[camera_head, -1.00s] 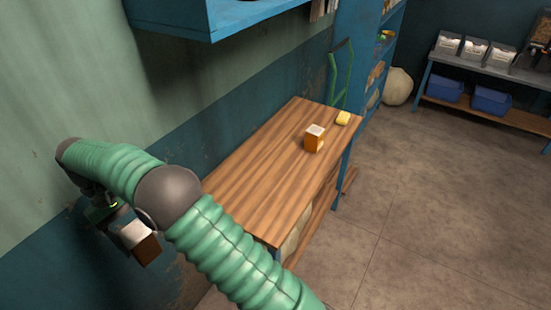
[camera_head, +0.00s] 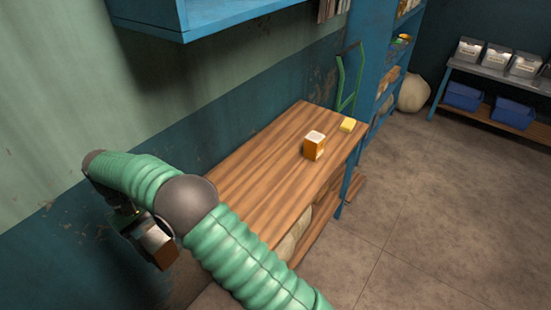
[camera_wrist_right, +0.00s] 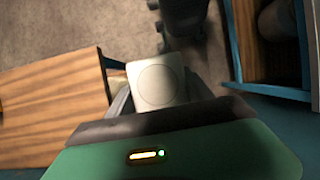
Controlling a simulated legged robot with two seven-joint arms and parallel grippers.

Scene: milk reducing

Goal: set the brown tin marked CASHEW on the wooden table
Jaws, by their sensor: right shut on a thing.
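My right gripper (camera_head: 136,226) is shut on a brown tin (camera_head: 158,246) with a pale, square lid. It holds the tin in the air at the lower left of the head view, left of the wooden table (camera_head: 262,165). In the right wrist view the tin's lid (camera_wrist_right: 157,84), with a round ring on it, shows between the dark fingers. I cannot read a marking on the held tin. The table also shows at the left of the wrist view (camera_wrist_right: 55,100). My left gripper is not in view.
The table's nearer part looks clear. A blue wall cabinet (camera_head: 190,18) hangs above; a blue shelf unit (camera_head: 372,60) stands beyond.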

